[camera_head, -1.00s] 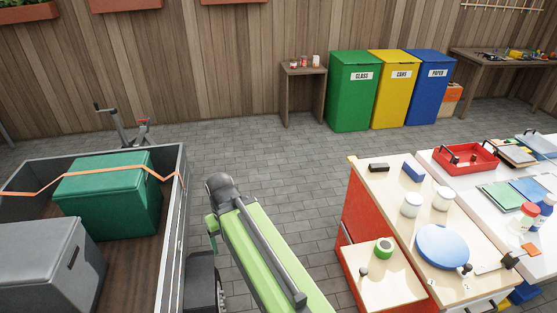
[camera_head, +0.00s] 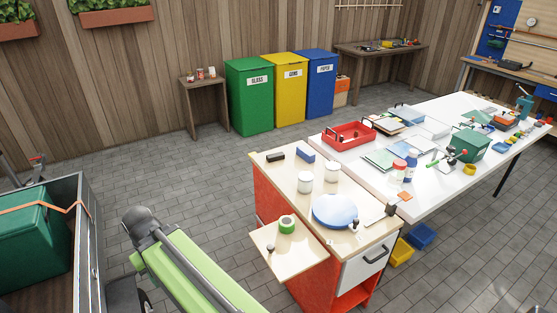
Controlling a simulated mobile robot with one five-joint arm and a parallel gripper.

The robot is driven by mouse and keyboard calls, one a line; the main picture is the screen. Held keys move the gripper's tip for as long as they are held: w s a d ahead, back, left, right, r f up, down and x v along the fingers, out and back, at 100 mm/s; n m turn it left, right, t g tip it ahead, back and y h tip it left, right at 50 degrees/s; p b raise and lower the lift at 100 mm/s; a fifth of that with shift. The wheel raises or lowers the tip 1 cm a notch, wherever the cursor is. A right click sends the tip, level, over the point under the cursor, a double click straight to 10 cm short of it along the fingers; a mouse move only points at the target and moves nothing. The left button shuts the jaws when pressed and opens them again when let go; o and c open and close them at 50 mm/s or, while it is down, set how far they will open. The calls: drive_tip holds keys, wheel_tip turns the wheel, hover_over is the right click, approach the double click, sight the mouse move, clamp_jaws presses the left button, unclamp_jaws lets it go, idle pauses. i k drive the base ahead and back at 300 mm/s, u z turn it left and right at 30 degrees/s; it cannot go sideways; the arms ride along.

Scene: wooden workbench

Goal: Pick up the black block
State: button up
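A small dark block (camera_head: 276,154), black or very dark brown, lies at the back left corner of the light wooden top of the red workbench (camera_head: 290,190). A blue block (camera_head: 305,155) lies just to its right, apart from it. My green and grey arm reaches up from the bottom of the view, left of the workbench, with its dark end joint well short of the block. My gripper's fingers do not show.
A white table (camera_head: 440,180) adjoins on the right. A trailer (camera_head: 88,225) stands left; paved floor lies between.

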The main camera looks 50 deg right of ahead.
sight(278, 155)
drive_tip(key=z, duration=0.65)
drive_tip(key=i, duration=0.7)
drive_tip(key=z, duration=0.8)
drive_tip(key=k, duration=0.65)
drive_tip(key=u, duration=0.15)
drive_tip(key=i, duration=0.5)
drive_tip(key=u, duration=0.7)
drive_tip(key=i, duration=1.2)
drive_tip(key=z, duration=0.15)
